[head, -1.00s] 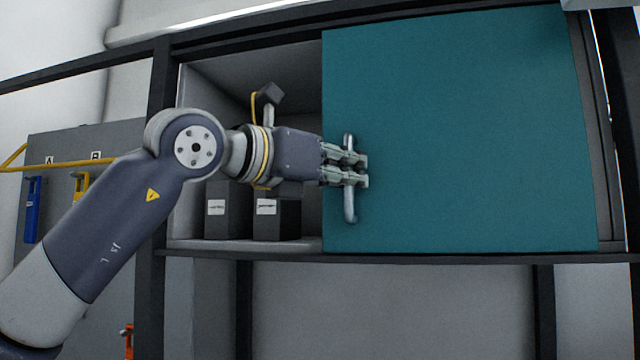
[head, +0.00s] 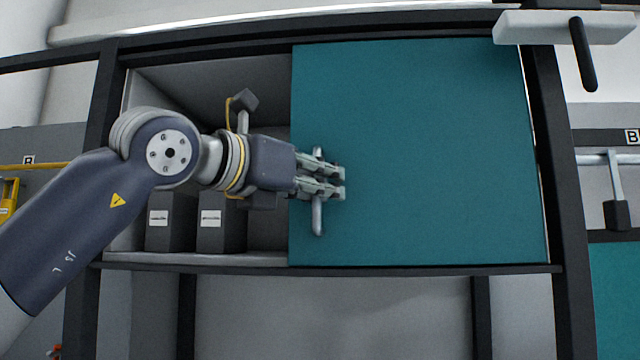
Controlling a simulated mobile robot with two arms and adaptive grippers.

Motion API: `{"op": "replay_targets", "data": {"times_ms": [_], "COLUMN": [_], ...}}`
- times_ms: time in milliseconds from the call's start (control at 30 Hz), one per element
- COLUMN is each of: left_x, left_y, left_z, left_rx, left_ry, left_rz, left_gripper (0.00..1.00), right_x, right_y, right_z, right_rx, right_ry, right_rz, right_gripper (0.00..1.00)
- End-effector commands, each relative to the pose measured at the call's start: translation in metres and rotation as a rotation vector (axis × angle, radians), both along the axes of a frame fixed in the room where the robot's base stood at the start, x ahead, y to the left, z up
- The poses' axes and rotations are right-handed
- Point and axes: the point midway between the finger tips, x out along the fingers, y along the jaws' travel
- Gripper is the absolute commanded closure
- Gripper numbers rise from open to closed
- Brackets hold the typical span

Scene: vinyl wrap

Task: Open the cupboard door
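The cupboard door (head: 430,150) is a flat teal panel that covers the middle and right of the cupboard front. The left part of the cupboard is uncovered, showing a grey interior (head: 190,90). A vertical metal handle (head: 317,215) stands near the door's left edge. My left gripper (head: 338,181) reaches in from the left at the handle's middle. Its fingers overlap the handle and their tips pass a little to its right. The fingers hide the handle's middle, so whether they are closed on it is unclear. My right gripper is not in view.
Two dark boxes (head: 221,222) with white labels stand on the cupboard floor behind my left wrist. Dark frame posts (head: 561,190) border the cupboard. A light bracket with a dark bar (head: 585,55) is at top right. A rail with hangers (head: 612,160) is at right.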

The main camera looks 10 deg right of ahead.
Motion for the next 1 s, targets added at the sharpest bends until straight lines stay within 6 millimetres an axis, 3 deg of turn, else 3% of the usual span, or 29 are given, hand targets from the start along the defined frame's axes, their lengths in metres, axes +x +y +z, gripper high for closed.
{"op": "replay_targets", "data": {"times_ms": [300,800,1000], "left_x": [-0.006,-0.063,-0.075], "left_y": [0.009,0.081,0.093], "left_z": [0.002,0.001,0.001], "left_rx": [-0.003,-0.002,0.000], "left_ry": [-0.002,-0.003,-0.001], "left_rz": [0.001,0.002,0.000], "left_gripper": [0.80,0.80,0.80], "right_x": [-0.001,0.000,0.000], "right_y": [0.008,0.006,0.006], "right_z": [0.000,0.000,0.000], "right_rx": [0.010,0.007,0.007], "right_ry": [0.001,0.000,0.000], "right_rz": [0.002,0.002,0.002], "right_gripper": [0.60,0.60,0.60]}}
